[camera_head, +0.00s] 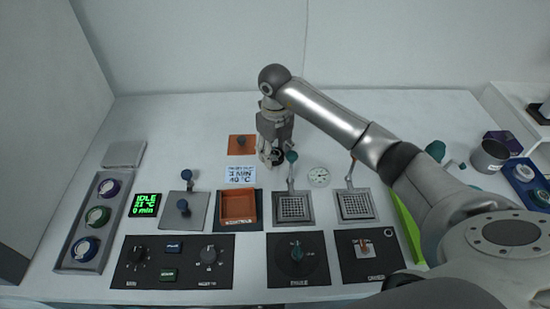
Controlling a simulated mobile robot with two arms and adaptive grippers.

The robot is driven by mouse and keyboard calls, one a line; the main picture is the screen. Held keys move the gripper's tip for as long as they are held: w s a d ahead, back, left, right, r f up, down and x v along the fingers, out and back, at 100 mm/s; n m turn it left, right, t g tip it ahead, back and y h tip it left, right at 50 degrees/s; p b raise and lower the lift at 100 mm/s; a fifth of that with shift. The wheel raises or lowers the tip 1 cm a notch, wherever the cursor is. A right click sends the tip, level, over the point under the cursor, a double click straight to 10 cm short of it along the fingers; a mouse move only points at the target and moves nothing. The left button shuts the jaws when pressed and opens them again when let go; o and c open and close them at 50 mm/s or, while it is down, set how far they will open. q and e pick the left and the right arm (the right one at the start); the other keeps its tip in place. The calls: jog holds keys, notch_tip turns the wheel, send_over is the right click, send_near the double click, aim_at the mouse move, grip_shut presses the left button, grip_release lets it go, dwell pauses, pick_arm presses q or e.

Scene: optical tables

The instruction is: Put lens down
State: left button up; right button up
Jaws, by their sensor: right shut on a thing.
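My right gripper (270,157) reaches down over the back middle of the table, its arm coming in from the right. It is shut on a small dark round thing (278,156), which looks like the lens. The gripper partly hides it, and I cannot tell whether it touches the table. My left gripper is not in view.
A grey tray (66,253) with purple, green and blue ringed round pieces is at left. An orange square (235,143), a printed card (241,174), an orange open box (238,207) and two gridded plates (293,207) lie near the gripper. Black control panels line the front.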

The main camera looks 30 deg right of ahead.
notch_tip(320, 180, up, 8)
jog(key=shift+f+b, duration=0.1)
jog(key=shift+b, duration=0.55)
notch_tip(320, 180, up, 8)
jog(key=f+p, duration=0.1)
jog(key=p, duration=0.3)
jog(key=s+a+f+n+b, duration=0.1)
jog(key=s+a+f+n, duration=0.2)
jog(key=s+n, duration=0.55)
jog(key=s+a+f+n+b, duration=0.2)
jog(key=s+n, duration=0.1)
jog(key=n, duration=1.1)
jog(key=s+a+f+n+b, duration=0.1)
jog(key=s+a+f+n, duration=0.35)
jog(key=n, duration=0.75)
jog(key=s+a+r+n+p, duration=0.2)
jog(key=s+a+r+p, duration=0.2)
jog(key=s+a+r, duration=0.35)
jog(key=p, duration=0.6)
send_over(238, 209)
jog(key=f, duration=0.8)
jog(key=shift+s+f, duration=0.25)
jog(key=shift+w+f, duration=0.35)
jog(key=shift+f, duration=0.1)
notch_tip(238, 209, down, 3)
jog(key=shift+r+p, duration=0.1)
jog(key=shift+p, duration=1)
jog(key=shift+d+f, duration=0.1)
jog(key=shift+f, duration=0.1)
jog(key=shift+s+f, duration=0.15)
